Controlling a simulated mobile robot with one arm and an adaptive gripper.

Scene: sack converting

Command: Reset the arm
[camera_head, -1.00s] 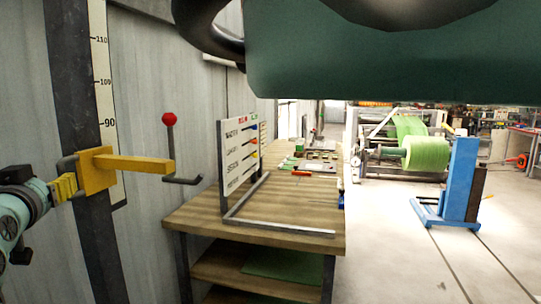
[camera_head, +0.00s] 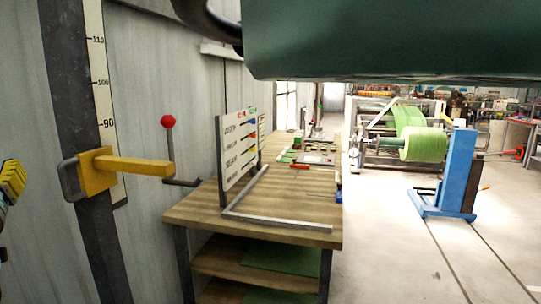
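My gripper (camera_head: 12,182) is at the left edge of the head view, mostly cut off by the frame. Only its yellow finger part shows, with a bit of dark and teal below it. It is apart from the yellow bracket (camera_head: 97,174) on the dark upright post, with a gap of bare wall between them. The bracket has a yellow bar pointing right and a grey loop handle on its left side. Whether the fingers are open or shut is hidden.
A wooden workbench (camera_head: 215,217) with a tool board (camera_head: 240,146) stands right of the post. A red-knobbed lever (camera_head: 168,122) is on the wall. A blue stand (camera_head: 460,171) and a machine with a green roll (camera_head: 423,145) are further right. Open floor (camera_head: 385,250) lies between.

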